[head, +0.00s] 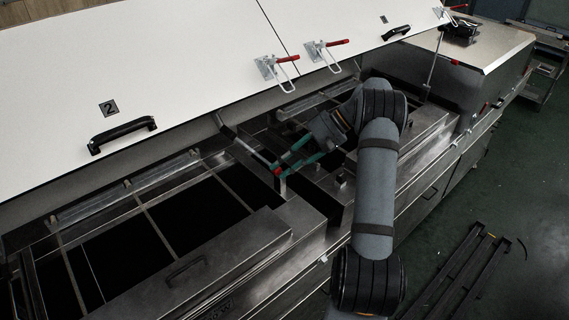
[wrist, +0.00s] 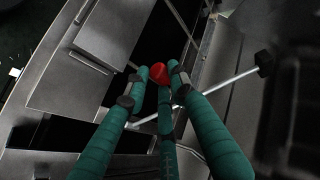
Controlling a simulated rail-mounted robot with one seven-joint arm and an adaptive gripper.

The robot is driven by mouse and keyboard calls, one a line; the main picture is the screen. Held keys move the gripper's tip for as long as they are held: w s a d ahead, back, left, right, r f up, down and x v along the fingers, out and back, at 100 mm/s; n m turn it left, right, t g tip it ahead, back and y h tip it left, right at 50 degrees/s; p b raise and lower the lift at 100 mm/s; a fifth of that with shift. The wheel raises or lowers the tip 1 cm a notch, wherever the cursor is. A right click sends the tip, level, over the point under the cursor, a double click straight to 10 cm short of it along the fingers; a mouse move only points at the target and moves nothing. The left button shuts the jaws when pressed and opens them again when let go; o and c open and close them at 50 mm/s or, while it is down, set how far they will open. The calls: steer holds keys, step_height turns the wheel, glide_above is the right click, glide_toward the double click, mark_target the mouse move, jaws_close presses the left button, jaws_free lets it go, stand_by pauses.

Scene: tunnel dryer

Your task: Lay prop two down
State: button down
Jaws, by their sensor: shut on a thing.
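Prop two is a thin metal rod (head: 247,150) that slants under the raised lid marked 2 (head: 108,108). In the wrist view the rod (wrist: 228,80) runs across to a black end cap (wrist: 264,63). A red grip (wrist: 160,71) sits between my fingertips. My gripper (head: 281,169), with green-wrapped fingers, is shut on the prop at this red part, above the dryer's frame. It also shows in the wrist view (wrist: 162,76). The fingers hide part of the rod, and I cannot tell whether its far end touches the lid.
Open dark bays (head: 105,255) lie below on the left, with metal cross bars. A steel cover with a handle (head: 205,265) lies in front. Red-handled clamps (head: 280,65) hang on the lid edges. Another thin rod (head: 433,58) stands at the right.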

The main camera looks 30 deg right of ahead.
steer(key=shift+s, duration=0.1)
steer(key=c, duration=1.9)
jaws_free()
steer(key=o, duration=0.3)
steer(key=shift+s+a+r, duration=0.1)
steer(key=shift+s+r, duration=0.1)
steer(key=shift+w, duration=0.1)
steer(key=shift+w+f, duration=0.1)
steer(key=v, duration=1.2)
